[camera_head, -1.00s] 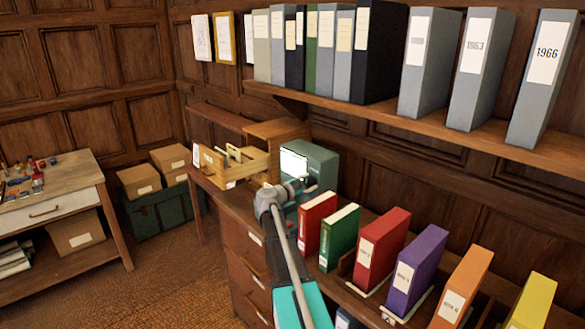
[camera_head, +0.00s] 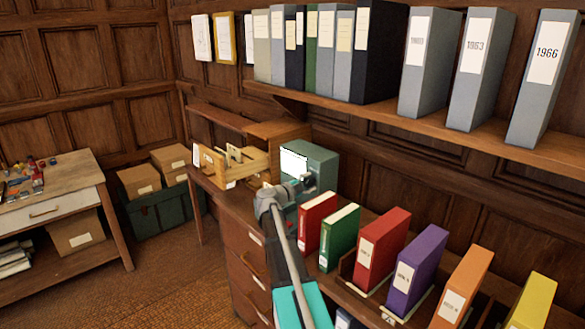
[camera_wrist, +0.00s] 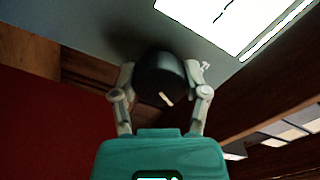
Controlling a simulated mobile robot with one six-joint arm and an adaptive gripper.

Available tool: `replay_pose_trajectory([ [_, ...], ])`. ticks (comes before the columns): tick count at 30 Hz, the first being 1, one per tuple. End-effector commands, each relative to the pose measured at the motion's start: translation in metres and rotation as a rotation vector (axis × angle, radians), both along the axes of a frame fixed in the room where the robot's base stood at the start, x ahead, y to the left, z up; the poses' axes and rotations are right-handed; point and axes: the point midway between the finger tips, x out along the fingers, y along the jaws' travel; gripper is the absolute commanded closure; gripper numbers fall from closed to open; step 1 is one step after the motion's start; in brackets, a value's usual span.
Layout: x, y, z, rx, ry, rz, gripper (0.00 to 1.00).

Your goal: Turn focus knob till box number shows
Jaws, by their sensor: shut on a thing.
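The viewer (camera_head: 322,165) is a grey-green box with a bright white screen (camera_head: 293,161), standing on the wooden cabinet at the back. My gripper (camera_head: 304,184) is at the viewer's front, just below the screen. In the wrist view my gripper (camera_wrist: 160,82) is shut on the black focus knob (camera_wrist: 158,74), with one finger on each side. A pale mark on the knob tilts down to the right. The lit screen also shows in the wrist view (camera_wrist: 215,18), cut off by the top edge. No box number can be read on it.
An open wooden card drawer (camera_head: 232,163) is left of the viewer. A red binder (camera_head: 315,222) and a green binder (camera_head: 338,237) stand close to the right of my arm. A shelf of binders (camera_head: 440,125) runs above.

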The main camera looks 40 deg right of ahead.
Motion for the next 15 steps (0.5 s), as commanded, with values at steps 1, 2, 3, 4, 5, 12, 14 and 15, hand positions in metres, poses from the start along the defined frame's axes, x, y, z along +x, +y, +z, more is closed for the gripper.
replay_pose_trajectory([
  [1, -0.0004, -0.0001, -0.0002, 0.001, 0.0, -0.001, 0.87],
  [2, -0.0005, -0.0001, -0.0002, 0.001, 0.0, -0.001, 0.87],
  [3, -0.0005, -0.0001, -0.0002, 0.001, 0.0, -0.001, 0.87],
  [4, -0.0005, -0.0001, -0.0002, 0.001, 0.0, -0.001, 0.87],
  [5, -0.0004, -0.0001, -0.0002, 0.001, 0.0, -0.001, 0.87],
  [12, -0.0004, 0.0, -0.0002, 0.004, -0.037, -0.001, 0.87],
  [14, -0.0004, 0.0, -0.0003, 0.006, -0.069, 0.0, 0.87],
  [15, -0.0004, 0.0, -0.0003, 0.008, -0.095, 0.0, 0.87],
])
